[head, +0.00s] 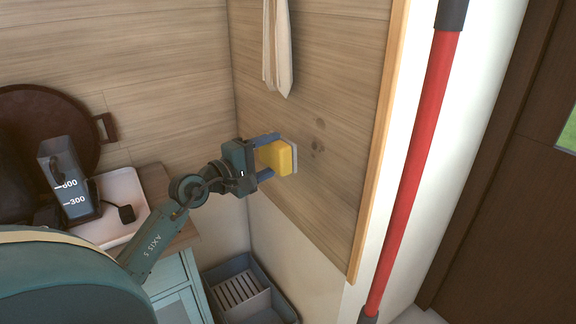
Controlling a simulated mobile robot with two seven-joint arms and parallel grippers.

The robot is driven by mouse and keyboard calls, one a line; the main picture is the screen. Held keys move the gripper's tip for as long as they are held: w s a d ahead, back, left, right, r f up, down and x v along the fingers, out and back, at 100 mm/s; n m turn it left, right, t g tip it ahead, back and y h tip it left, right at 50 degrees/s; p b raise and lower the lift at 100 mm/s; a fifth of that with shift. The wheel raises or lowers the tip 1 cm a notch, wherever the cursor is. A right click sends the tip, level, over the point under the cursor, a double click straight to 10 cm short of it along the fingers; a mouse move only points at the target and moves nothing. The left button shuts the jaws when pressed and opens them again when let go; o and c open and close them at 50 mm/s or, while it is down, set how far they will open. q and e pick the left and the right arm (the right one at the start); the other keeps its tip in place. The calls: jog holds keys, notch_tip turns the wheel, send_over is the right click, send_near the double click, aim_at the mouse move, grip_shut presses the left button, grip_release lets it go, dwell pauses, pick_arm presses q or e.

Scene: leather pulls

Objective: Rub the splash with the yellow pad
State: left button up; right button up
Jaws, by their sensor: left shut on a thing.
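My left gripper (268,157) is shut on the yellow pad (281,157), with one blue finger above it and one below. The pad has a pale grey face that is held against or very close to the wood wall panel (335,120); I cannot tell if it touches. The splash (318,148) shows as a few faint dark spots on the panel, just right of the pad. Part of it may be hidden behind the pad. My right gripper is not in view.
A red pole (415,165) stands at the right, in front of a white wall edge. A pale cloth (277,50) hangs above the pad. A jug (68,180) and white tray (115,205) sit on the cabinet at left. A grey bin (245,290) stands below.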

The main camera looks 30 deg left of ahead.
aim_at(312, 139)
pick_arm(q)
jog(key=shift+w+d+r+p, duration=0.15)
jog(key=shift+w+p, duration=0.2)
jog(key=shift+w, duration=0.3)
jog(key=shift+p+x, duration=0.35)
jog(key=shift+x, duration=0.6)
jog(key=shift+w+d, duration=0.35)
jog(key=shift+w, duration=0.25)
jog(key=shift+w+d, duration=0.3)
jog(key=shift+w, duration=0.3)
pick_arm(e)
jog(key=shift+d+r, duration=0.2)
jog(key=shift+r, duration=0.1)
pick_arm(q)
jog(key=shift+x, duration=1.3)
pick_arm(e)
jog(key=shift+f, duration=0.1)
pick_arm(q)
jog(key=shift+s+d, duration=0.1)
jog(key=shift+d, duration=0.1)
